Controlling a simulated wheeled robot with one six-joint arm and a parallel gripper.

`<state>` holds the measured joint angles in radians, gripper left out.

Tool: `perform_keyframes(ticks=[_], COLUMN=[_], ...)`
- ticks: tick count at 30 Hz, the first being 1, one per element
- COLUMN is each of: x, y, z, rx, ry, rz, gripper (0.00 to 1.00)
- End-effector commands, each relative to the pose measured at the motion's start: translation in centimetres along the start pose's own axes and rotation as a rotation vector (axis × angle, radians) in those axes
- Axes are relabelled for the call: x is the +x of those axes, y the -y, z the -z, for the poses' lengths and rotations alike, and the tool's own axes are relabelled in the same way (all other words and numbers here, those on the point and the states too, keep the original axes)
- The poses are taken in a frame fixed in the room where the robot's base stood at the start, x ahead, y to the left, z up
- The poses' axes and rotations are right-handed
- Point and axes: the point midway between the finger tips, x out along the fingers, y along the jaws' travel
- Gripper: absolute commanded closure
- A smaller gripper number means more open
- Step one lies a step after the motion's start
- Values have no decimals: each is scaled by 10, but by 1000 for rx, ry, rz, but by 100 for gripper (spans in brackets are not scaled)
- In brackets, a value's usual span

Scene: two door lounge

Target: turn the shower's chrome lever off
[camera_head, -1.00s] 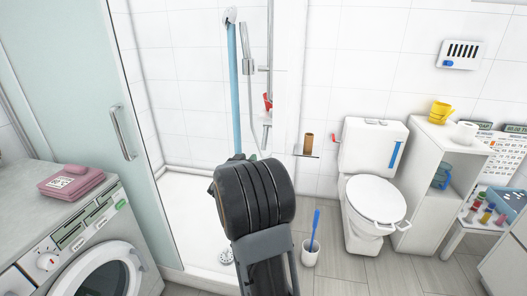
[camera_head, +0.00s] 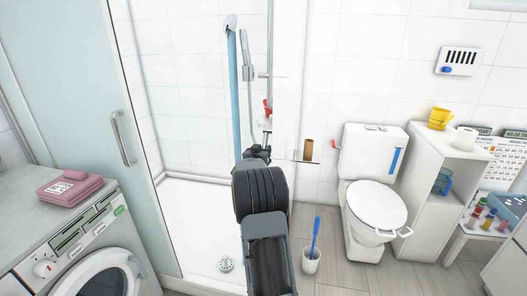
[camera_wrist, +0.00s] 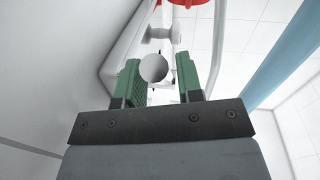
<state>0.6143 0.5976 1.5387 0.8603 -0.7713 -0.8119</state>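In the wrist view my gripper (camera_wrist: 157,75) is open, with its two green fingers apart. A round grey knob (camera_wrist: 153,68), which looks like the end of the shower's chrome lever, shows between the fingertips, closer to the left finger. I cannot tell whether it touches that finger. Chrome fittings (camera_wrist: 157,34) show beyond it. In the head view my gripper (camera_head: 258,153) is at the shower's right side, below a red object. The lever is not distinguishable there, and my arm covers part of the area.
A red object (camera_head: 267,108) is close above my gripper. A light blue pole (camera_head: 235,100) stands to the left. A glass door (camera_head: 135,90) bounds the shower on the left. A small shelf (camera_head: 306,156) with a brown item and the toilet (camera_head: 372,190) are to the right.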

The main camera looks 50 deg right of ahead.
Motion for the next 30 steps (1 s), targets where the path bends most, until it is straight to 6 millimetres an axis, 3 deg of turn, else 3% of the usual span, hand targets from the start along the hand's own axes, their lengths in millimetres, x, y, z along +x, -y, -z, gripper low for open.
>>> perform_keyframes(ticks=[10,20,30], x=[2,2,1], y=[0,0,2], z=[0,0,-1], rx=[0,0,0], ry=[0,0,-6], rz=[0,0,3], gripper=[67,99,100])
